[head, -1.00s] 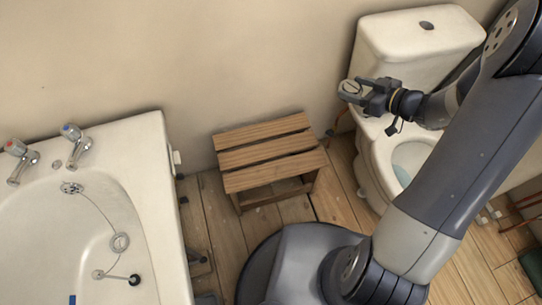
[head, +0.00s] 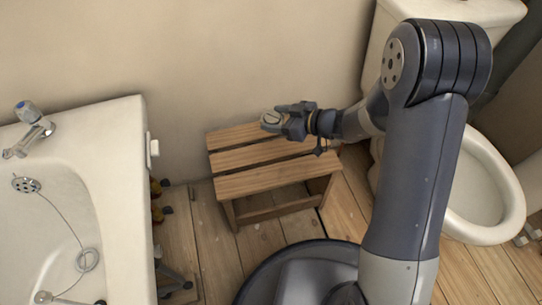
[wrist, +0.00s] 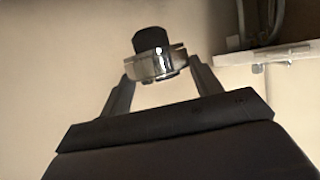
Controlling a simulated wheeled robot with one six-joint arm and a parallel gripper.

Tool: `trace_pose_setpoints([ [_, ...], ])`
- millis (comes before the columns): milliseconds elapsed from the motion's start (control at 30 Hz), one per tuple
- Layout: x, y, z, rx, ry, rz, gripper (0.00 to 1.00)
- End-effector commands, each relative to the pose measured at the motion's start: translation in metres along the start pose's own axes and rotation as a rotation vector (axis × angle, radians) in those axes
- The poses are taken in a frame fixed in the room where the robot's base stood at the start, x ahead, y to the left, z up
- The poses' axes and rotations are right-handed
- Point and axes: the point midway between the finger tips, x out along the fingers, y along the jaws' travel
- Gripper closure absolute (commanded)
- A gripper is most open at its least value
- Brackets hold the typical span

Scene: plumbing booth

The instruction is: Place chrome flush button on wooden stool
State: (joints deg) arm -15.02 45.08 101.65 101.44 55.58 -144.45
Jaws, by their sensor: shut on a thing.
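The wooden stool (head: 240,184) stands against the wall between the bath and the toilet, with a slatted top. My gripper (head: 272,120) is at the far side of the stool top in the head view, seemingly above it; the exact height is hard to tell. It is shut on the chrome flush button (wrist: 155,64), a short shiny cylinder with a dark stem, held between both fingers in the wrist view. In the head view the button (head: 270,121) is a small pale round thing at the fingertips. The stool's slats are bare.
The white bath (head: 120,200) with its tap (head: 30,125) is at the left. The toilet (head: 490,190) is at the right, partly behind my arm. Wooden floor (head: 180,235) shows around the stool. The wall (head: 200,60) is close behind the stool.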

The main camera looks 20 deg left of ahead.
Motion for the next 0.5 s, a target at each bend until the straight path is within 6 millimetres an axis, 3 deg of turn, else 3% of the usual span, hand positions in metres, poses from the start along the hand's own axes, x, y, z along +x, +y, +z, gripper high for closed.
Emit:
trace_pose_setpoints([
  [300,0.024,-0.003,0.048,0.001,0.0,-0.006,0.68],
  [500,0.03,-0.002,0.062,-0.001,0.001,-0.005,0.68],
])
